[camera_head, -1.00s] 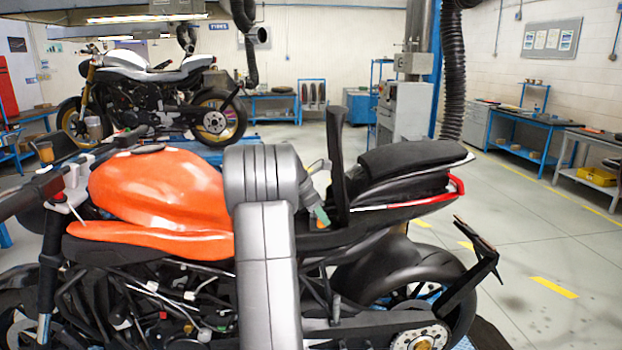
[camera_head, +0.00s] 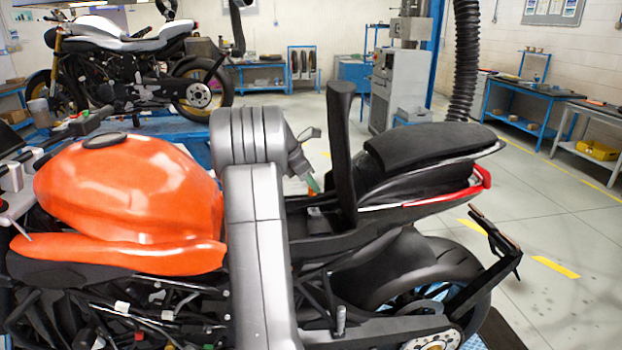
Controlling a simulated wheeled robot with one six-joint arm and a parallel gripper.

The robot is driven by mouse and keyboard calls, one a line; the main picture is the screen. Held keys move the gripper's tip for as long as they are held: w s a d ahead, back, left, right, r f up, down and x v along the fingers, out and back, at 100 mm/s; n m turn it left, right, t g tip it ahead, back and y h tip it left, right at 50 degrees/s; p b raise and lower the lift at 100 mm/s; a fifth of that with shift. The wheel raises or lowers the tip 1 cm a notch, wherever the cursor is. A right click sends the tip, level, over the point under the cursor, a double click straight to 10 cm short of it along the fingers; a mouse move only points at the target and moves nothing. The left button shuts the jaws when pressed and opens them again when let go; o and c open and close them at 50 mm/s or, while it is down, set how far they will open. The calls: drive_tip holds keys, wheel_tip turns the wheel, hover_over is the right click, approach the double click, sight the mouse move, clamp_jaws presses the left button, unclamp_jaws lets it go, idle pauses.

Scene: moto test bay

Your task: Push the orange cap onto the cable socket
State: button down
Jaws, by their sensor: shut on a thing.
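My gripper (camera_head: 314,186) shows small at the end of my grey arm, just left of the raised black upright on the motorcycle. Its green tips point down into the open frame between the orange tank and the seat. It is shut, but the orange cap is hidden or too small to make out now. A small grey block (camera_head: 316,213) sits in the open bay just below the tips. I cannot tell whether it is the cable socket, or whether anything touches it.
The orange tank (camera_head: 130,190) is left of my arm. The black upright (camera_head: 341,150) and the black seat (camera_head: 425,148) stand close on the right. A second motorcycle (camera_head: 120,65) is behind.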

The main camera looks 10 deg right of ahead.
sight(313, 195)
drive_tip(key=shift+f, duration=2.2)
drive_tip(key=shift+w+d, duration=0.15)
drive_tip(key=shift+d, duration=0.15)
drive_tip(key=shift+f, duration=0.75)
idle(0.8)
drive_tip(key=shift+r, duration=0.25)
drive_tip(key=shift+r, duration=0.6)
drive_tip(key=shift+f+m+g, duration=0.1)
drive_tip(key=shift+m+g, duration=0.5)
drive_tip(key=shift+m, duration=0.5)
drive_tip(key=shift+f, duration=0.7)
idle(1.3)
